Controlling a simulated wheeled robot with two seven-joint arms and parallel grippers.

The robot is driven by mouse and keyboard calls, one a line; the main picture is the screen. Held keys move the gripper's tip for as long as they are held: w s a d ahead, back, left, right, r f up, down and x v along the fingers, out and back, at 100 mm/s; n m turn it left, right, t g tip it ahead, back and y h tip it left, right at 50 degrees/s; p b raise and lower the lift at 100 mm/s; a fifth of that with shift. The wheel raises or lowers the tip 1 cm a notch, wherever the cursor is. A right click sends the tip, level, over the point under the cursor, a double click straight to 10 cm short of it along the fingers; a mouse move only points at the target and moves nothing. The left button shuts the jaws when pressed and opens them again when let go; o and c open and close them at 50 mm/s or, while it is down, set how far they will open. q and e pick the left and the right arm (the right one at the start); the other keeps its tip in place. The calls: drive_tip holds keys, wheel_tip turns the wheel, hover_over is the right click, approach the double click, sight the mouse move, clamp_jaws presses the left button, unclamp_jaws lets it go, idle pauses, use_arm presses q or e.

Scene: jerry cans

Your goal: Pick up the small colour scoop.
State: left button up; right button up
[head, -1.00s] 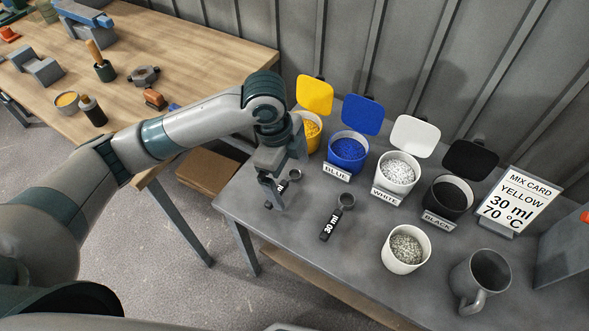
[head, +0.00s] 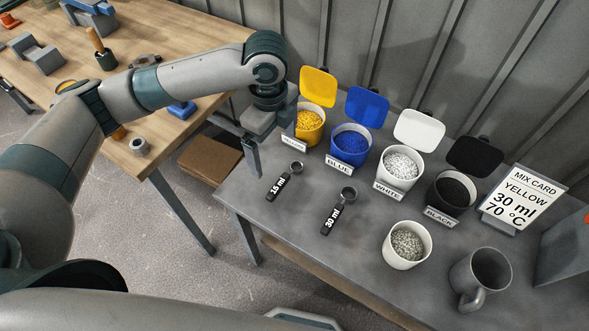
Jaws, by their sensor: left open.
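The small colour scoop (head: 278,187), with a black handle marked 15 ml and a small grey bowl, lies flat on the grey table. The larger scoop (head: 336,214), marked 30 ml, lies to its right. The scoop shows whole and clear of the fingers. My right gripper is not in view.
Open yellow (head: 310,130), blue (head: 349,148), white (head: 398,172) and black (head: 450,196) tubs with labels line the back. A white cup of grey granules (head: 395,256), a grey mug (head: 490,265) and a mix card (head: 522,200) stand right. The front left tabletop is clear.

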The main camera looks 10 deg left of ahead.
use_arm(q)
drive_tip(key=p, duration=0.2)
hover_over(278, 185)
wheel_tip(278, 185, down, 10)
drive_tip(key=shift+w+a+r, duration=0.1)
drive_tip(key=shift+w+r, duration=0.05)
drive_tip(key=shift+r, duration=0.05)
drive_tip(key=shift+f, duration=0.65)
drive_tip(key=shift+p, duration=0.4)
drive_tip(key=shift+f, duration=0.35)
drive_tip(key=f+p, duration=0.2)
drive_tip(key=f, duration=0.1)
drive_tip(key=shift+s, duration=0.2)
drive_tip(key=shift+f, duration=0.7)
drive_tip(key=c, duration=1.2)
